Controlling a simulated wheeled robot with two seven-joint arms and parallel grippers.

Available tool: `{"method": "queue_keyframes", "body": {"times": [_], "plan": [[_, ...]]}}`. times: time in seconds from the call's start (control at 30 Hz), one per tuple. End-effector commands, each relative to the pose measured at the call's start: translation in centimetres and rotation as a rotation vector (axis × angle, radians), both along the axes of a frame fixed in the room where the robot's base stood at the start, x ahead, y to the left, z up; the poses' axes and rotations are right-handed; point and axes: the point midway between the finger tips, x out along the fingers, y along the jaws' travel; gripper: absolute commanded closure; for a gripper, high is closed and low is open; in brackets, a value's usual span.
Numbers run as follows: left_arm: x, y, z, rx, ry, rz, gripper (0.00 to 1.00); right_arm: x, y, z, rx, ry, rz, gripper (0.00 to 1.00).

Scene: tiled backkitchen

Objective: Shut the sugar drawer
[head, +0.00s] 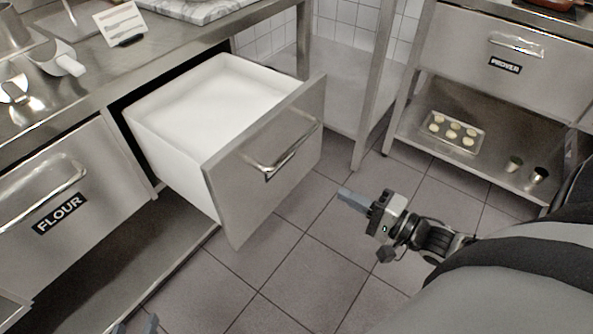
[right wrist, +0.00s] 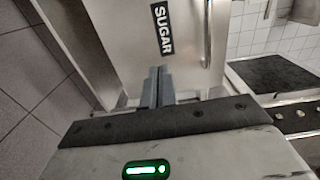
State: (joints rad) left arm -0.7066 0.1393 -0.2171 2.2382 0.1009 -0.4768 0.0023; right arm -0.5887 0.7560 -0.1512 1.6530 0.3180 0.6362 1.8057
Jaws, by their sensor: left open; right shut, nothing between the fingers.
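The sugar drawer (head: 263,160) stands pulled out from under the counter in the head view. Its white bin (head: 165,135) is exposed, and its steel front has a bar handle (head: 285,155). In the right wrist view, the drawer front (right wrist: 120,35) carries a SUGAR label (right wrist: 163,30), with the handle (right wrist: 207,35) beside it. My right gripper (head: 345,194) is shut and empty, to the right of the drawer front and apart from it in the head view. Its fingers (right wrist: 156,85) point towards the front in the right wrist view. My left gripper (head: 136,328) is open; only its fingertips show at the bottom edge.
The closed flour drawer (head: 85,195) is left of the sugar drawer. A steel counter (head: 110,75) with scoops and a card runs above. A table leg (head: 375,90) stands behind. A prover unit (head: 450,50) with a tray (head: 452,130) is at right. Tiled floor is clear in front.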

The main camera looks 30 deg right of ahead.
Motion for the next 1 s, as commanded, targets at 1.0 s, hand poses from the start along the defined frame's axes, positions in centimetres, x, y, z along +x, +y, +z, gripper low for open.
{"method": "queue_keyframes", "body": {"times": [1.0], "plan": [[-0.1,-0.1,-0.7,0.0,-0.014,-0.001,0.57,12.9,5.2,0.1,0.022,-0.001,0.003,1.0]]}}
